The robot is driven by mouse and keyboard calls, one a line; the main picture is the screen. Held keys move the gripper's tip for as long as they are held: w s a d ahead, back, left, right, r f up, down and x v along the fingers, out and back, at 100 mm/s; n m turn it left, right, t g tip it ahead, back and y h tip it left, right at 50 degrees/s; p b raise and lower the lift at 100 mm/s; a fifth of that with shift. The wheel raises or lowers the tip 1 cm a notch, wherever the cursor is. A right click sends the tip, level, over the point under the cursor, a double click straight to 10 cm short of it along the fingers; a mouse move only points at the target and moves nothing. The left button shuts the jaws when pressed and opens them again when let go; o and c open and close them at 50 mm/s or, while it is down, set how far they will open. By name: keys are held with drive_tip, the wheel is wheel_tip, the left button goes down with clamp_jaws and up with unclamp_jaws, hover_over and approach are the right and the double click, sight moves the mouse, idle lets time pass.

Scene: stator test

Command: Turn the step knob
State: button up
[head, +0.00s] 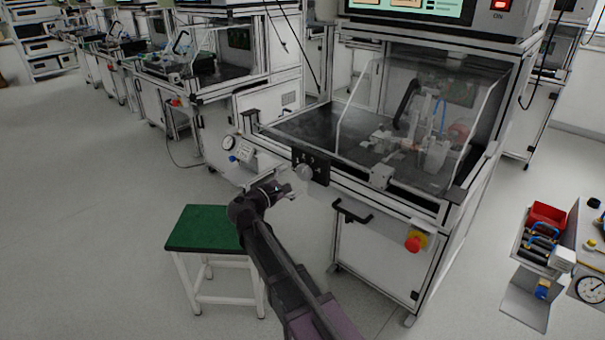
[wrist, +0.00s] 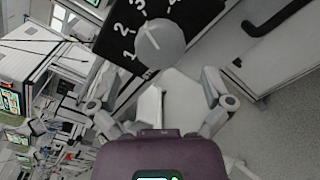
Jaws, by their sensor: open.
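The step knob (wrist: 163,45) is a round grey knob on a black panel (wrist: 112,22) with white numbers 1, 2 and 3 visible beside it in the wrist view. A thin pale mark shows on its face; I cannot tell exactly which number it points to. In the head view the knob (head: 304,172) sits on the black panel (head: 322,169) at the front edge of the test bench. My gripper (head: 287,191) is just below and left of the knob, apart from it. In the wrist view my gripper (wrist: 153,92) is open and empty, its fingers spread below the knob.
A bench handle (head: 352,212) and a red emergency button (head: 415,242) are right of the knob. A green-topped stool (head: 205,228) stands at left, beside my arm. A gauge unit (head: 238,150) is left of the panel. Open floor lies at far left.

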sight(301, 174)
drive_tip(key=shift+x, duration=2.6)
drive_tip(key=shift+c, duration=0.2)
drive_tip(key=c, duration=0.9)
drive_tip(key=shift+a, duration=0.2)
drive_tip(key=shift+d, duration=0.1)
